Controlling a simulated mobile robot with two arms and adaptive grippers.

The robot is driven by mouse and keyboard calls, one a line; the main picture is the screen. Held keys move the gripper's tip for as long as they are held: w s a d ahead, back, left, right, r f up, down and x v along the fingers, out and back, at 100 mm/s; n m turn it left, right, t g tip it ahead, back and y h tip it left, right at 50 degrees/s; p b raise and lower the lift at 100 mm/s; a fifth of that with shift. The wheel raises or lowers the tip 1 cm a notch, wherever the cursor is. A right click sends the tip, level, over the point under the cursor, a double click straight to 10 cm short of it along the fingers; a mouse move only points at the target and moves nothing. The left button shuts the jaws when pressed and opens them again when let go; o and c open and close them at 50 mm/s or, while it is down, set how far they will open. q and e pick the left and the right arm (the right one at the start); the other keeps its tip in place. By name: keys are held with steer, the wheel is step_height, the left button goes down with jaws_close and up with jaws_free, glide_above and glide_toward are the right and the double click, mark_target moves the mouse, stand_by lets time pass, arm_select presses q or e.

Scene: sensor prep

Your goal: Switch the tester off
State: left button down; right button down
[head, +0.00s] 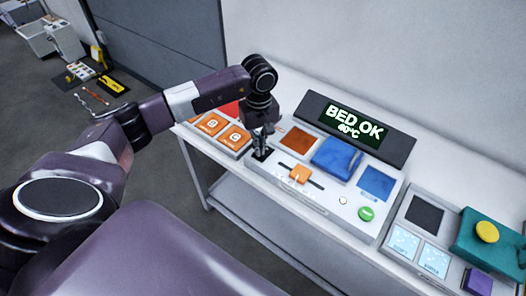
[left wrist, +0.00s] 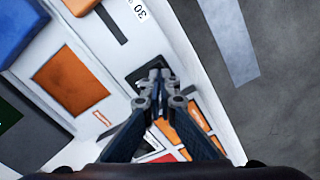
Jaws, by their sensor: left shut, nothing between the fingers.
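The tester (head: 325,200) is a white panel on the bench with a dark display (head: 356,125) reading "BED OK 40°C". A black switch plate (head: 262,155) sits at its left end. My left gripper (head: 262,148) points down over this plate, shut and empty. In the left wrist view the shut fingertips (left wrist: 156,75) cover much of the black plate (left wrist: 137,76), so the switch's position is hidden. I cannot tell whether the tips touch it. My right gripper is not in view.
Left of the tester is a tray with orange tiles (head: 234,138). Blue and orange squares lie on the panel, a blue cloth-like piece (head: 337,158) among them. Right are a grey tray (head: 418,240), a teal block and a yellow knob (head: 487,232).

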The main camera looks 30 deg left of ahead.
arm_select(q)
steer(key=shift+f, duration=0.3)
steer(key=shift+r, duration=0.1)
steer(key=shift+r+p, duration=1.55)
steer(key=shift+r, duration=1.95)
